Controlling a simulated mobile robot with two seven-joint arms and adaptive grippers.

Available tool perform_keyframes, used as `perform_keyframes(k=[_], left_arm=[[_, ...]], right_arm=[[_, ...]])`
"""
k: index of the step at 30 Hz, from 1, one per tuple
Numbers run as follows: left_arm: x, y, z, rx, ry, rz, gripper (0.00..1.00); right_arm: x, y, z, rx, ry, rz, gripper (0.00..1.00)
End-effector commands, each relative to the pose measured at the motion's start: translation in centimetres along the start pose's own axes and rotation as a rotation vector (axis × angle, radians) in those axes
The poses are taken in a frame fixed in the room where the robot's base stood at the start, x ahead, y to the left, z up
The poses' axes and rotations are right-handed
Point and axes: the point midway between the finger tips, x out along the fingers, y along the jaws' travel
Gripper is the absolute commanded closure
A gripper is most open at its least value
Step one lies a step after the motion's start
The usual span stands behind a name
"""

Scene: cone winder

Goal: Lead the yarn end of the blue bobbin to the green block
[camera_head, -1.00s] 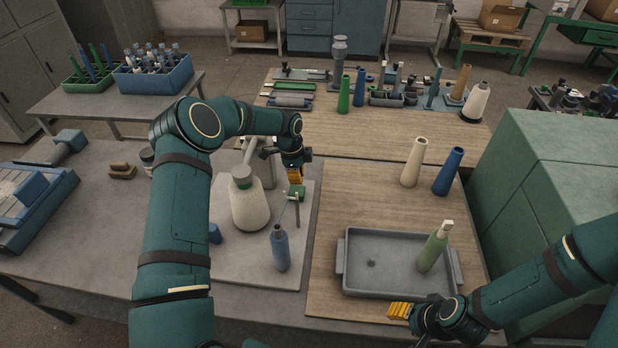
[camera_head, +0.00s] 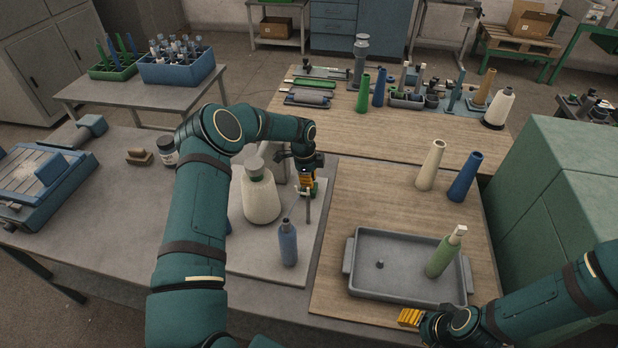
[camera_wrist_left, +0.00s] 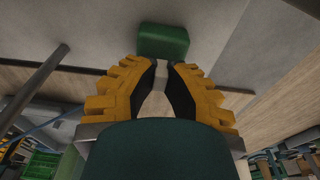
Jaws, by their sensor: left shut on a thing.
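The blue bobbin (camera_head: 288,245) stands upright on the light grey plate (camera_head: 265,265) at the centre left. Behind it, a thin metal post (camera_head: 307,210) rises from the plate. The green block (camera_head: 314,188) is mostly hidden behind my left gripper (camera_head: 306,184) in the head view. In the left wrist view the green block (camera_wrist_left: 163,41) lies just beyond the fingertips. My left gripper's fingers (camera_wrist_left: 172,68) are shut on the yarn end, which is too thin to make out clearly. A thin blue strand (camera_wrist_left: 42,128) shows at the left. My right gripper (camera_head: 409,317) hovers by the tray; its jaw opening is unclear.
A cream cone-shaped bottle (camera_head: 260,197) stands close beside my left gripper. A grey tray (camera_head: 352,262) holds a green bobbin (camera_head: 443,255). Beige (camera_head: 431,165) and blue (camera_head: 465,178) cones stand on the wooden board (camera_head: 385,205). A green cabinet (camera_head: 560,190) bounds the right.

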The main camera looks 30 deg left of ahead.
Motion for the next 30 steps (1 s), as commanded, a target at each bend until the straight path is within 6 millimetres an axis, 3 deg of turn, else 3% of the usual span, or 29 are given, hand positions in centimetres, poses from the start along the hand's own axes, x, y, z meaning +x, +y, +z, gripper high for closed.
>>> perform_keyframes(k=[30], left_arm=[[0.52,0.01,0.03,0.000,0.000,0.000,0.99]], right_arm=[[0.83,0.31,0.11,0.000,0.000,0.000,0.48]])
